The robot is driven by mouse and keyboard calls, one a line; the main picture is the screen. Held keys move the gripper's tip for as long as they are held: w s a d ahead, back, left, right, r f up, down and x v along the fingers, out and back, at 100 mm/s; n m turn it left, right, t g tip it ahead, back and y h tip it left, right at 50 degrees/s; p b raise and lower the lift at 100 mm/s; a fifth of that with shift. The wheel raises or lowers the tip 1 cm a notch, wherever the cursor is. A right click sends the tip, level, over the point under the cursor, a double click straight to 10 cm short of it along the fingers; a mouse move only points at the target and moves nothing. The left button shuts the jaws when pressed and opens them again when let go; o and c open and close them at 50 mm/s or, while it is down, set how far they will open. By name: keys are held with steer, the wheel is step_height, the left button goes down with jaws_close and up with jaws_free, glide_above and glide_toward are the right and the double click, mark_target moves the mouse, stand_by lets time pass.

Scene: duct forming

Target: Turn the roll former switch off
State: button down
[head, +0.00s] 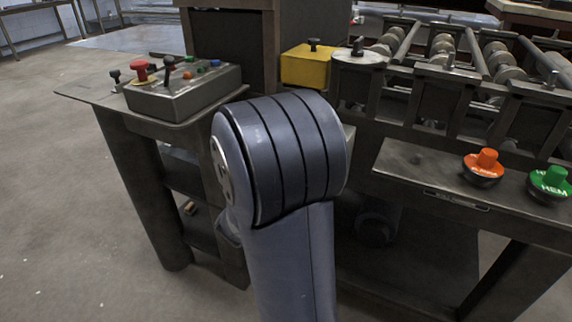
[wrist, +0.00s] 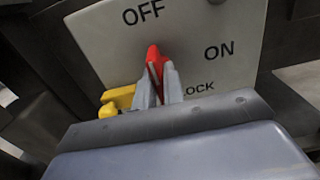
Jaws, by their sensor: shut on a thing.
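In the wrist view a pale switch plate (wrist: 205,55) carries the words OFF, ON and LOCK. Its red switch handle (wrist: 154,58) points up, with its tip just below the word OFF. ON is to its right and LOCK at its lower right. My gripper (wrist: 159,86) is shut on the red handle, one grey finger on each side. A yellow part (wrist: 117,97) sits left of the fingers at the plate's lower edge. In the head view my arm hides the gripper and the switch.
In the head view a grey control box (head: 185,92) with a red button and levers stands on a side shelf. The roller machine (head: 440,60) is at the back right. Orange (head: 485,160) and green (head: 550,180) buttons sit on the right ledge.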

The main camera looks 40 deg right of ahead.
stand_by(0.3)
steer(key=c, duration=1.5)
jaws_free()
steer(key=shift+a, duration=0.1)
steer(key=p+v, duration=0.2)
steer(key=v, duration=0.8)
steer(key=shift+s+a, duration=0.2)
steer(key=shift+a, duration=0.05)
steer(key=shift+f, duration=0.1)
steer(key=shift+b+x, duration=1)
steer(key=shift+x, duration=4.4)
